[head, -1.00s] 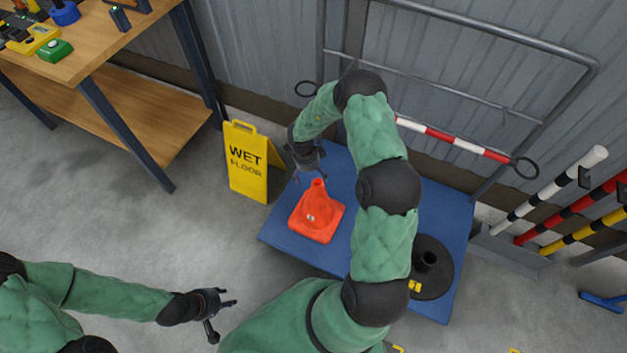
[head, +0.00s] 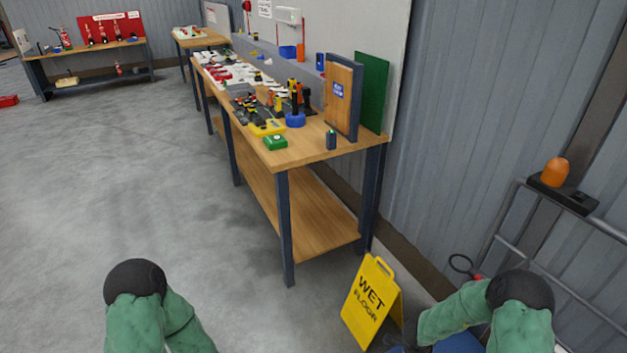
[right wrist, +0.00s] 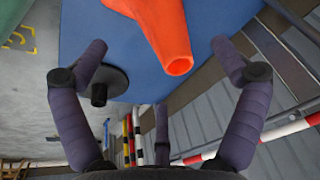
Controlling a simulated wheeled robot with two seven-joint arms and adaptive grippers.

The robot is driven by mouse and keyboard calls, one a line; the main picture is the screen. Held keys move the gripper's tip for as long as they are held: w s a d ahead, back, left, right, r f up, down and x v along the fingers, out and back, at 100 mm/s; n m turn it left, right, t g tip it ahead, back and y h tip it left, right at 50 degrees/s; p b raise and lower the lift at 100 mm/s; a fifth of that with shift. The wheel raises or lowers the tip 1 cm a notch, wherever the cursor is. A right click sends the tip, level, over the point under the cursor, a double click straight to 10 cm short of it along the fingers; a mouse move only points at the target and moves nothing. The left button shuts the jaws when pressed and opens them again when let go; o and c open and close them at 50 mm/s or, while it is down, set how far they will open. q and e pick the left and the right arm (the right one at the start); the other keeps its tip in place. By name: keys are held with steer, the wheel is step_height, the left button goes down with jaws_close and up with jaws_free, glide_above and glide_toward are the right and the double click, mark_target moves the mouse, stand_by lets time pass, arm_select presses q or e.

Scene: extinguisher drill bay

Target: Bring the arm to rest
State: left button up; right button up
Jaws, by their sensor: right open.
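In the right wrist view my right gripper (right wrist: 160,75) is open, with its purple-grey fingers spread wide and nothing between them. An orange cone (right wrist: 163,30) lies ahead of the fingers in that view, apart from them, on a blue platform (right wrist: 205,20). In the head view my right arm (head: 500,310) is at the lower right with its elbow raised, and its gripper is out of the picture. My left arm (head: 155,310) is at the lower left, and its gripper is also out of the picture.
A yellow wet floor sign (head: 370,300) stands left of my right arm. A wooden workbench (head: 300,150) loaded with tools runs along the wall. A metal rail (head: 500,235) carries an orange beacon (head: 556,172). A black round base (right wrist: 105,82) sits on the platform. Open floor (head: 110,190) lies left.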

steer(key=s+a+r+n+y+p, duration=0.1)
steer(key=s+a+r+n+y, duration=0.1)
steer(key=s+a+n, duration=0.5)
steer(key=s+a+r+n+y+p, duration=0.2)
steer(key=s+a+n+y, duration=0.3)
steer(key=a, duration=1)
steer(key=s+n, duration=0.3)
steer(key=s, duration=0.1)
steer(key=shift+s+a, duration=0.2)
steer(key=shift+a, duration=0.2)
